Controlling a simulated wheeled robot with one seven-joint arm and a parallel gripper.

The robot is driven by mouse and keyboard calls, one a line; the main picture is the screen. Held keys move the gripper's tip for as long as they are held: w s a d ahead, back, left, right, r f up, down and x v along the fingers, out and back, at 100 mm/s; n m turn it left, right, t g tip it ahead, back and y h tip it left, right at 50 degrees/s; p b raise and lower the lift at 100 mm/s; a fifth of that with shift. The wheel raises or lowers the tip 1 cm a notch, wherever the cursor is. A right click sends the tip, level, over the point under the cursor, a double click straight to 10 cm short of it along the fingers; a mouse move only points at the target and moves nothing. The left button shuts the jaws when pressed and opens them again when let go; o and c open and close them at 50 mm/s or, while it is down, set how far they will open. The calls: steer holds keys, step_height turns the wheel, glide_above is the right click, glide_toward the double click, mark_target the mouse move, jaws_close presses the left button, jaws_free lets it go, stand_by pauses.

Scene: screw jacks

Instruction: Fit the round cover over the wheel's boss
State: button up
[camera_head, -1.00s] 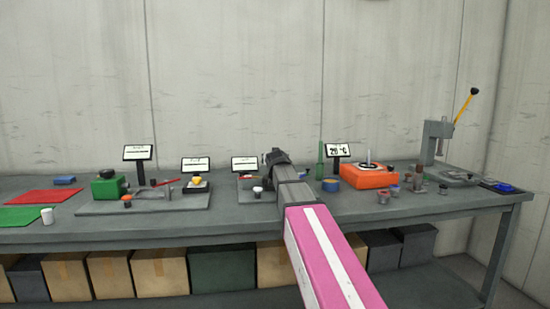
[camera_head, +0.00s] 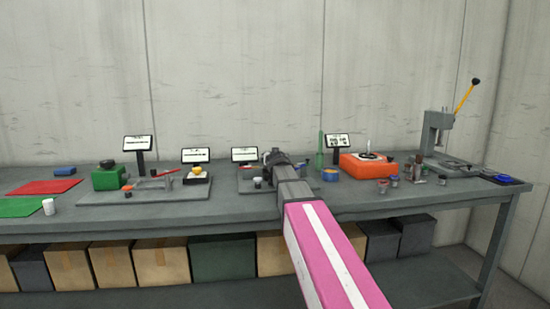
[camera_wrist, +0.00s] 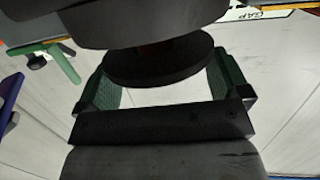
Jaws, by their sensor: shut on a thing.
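My gripper (camera_wrist: 162,82) shows in the wrist view with a green-padded finger on each side. It is shut on a dark round disc, the cover (camera_wrist: 158,62), seen edge-on between the pads. A larger dark rounded shape (camera_wrist: 130,30) crosses the top of that view just beyond the cover. I cannot tell whether it is the wheel, or whether the cover touches it. In the head view my gripper (camera_head: 274,160) is over the middle of the bench, and my arm hides what it holds. The wheel's boss cannot be made out.
The grey bench (camera_head: 225,218) carries a green block (camera_head: 108,180) on the left and an orange box (camera_head: 366,171) right of my arm. Small jars (camera_head: 388,182) and a lever press (camera_head: 437,135) stand farther right. Small signs stand along the back.

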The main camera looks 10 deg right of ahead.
steer(key=shift+s+f, duration=0.1)
steer(key=shift+f, duration=0.35)
steer(key=o, duration=0.7)
steer(key=shift+f, duration=0.1)
steer(key=shift+o, duration=0.2)
steer(key=r, duration=0.3)
steer(key=a+r, duration=0.1)
steer(key=r, duration=0.1)
steer(key=shift+s+r, duration=0.25)
steer(key=s+a+r, duration=0.5)
steer(key=a+r, duration=0.1)
steer(key=a, duration=0.3)
steer(key=shift+s+r, duration=0.2)
steer(key=shift+r, duration=0.1)
